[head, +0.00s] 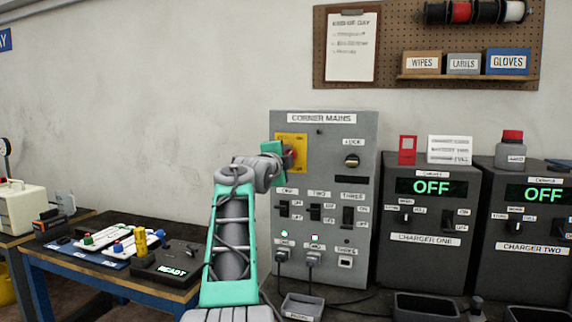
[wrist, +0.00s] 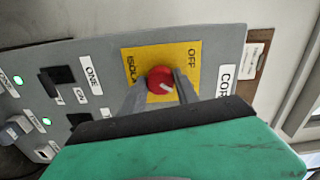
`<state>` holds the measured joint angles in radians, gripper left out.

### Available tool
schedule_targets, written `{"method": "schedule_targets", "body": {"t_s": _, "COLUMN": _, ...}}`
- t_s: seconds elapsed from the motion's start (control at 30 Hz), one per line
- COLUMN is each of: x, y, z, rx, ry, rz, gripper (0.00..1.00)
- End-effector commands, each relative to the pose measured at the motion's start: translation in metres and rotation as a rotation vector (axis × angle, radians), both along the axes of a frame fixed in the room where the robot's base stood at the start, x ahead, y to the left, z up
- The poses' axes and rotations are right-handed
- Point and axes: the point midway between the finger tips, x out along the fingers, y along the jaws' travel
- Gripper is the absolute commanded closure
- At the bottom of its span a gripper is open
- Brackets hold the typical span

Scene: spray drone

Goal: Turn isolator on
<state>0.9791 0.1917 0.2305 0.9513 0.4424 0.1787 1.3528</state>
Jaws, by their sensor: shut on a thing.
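The isolator is a red round knob (wrist: 159,79) with a white pointer mark, on a yellow plate (wrist: 135,58) with the words OFF and ISOL partly showing. In the head view the yellow plate (head: 299,141) is at the upper left of the grey CORNER MAINS panel (head: 335,145), and the knob is mostly hidden behind my gripper. My gripper (wrist: 160,92) is shut on the red knob, one grey finger on each side. The white mark points to the lower right in the wrist view.
The panel has switches ONE (head: 284,208), TWO (head: 315,211) and THREE (head: 348,215) and a lock (head: 352,160). Two green lamps glow above plugged-in sockets. Charger one (head: 428,222) and charger two (head: 521,232) at right read OFF. A box reading READY (head: 168,267) lies at left.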

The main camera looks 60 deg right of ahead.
Motion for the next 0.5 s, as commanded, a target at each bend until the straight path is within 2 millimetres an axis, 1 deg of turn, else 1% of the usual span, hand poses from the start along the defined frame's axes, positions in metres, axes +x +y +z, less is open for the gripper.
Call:
{"method": "schedule_targets", "body": {"t_s": 0.23, "x": -0.0002, "y": 0.0000, "z": -0.0006, "rx": 0.017, "ry": -0.109, "rz": -0.001, "gripper": 1.00}}
{"method": "schedule_targets", "body": {"t_s": 0.5, "x": -0.0002, "y": -0.0001, "z": 0.0003, "rx": 0.023, "ry": -0.148, "rz": -0.001, "gripper": 1.00}}
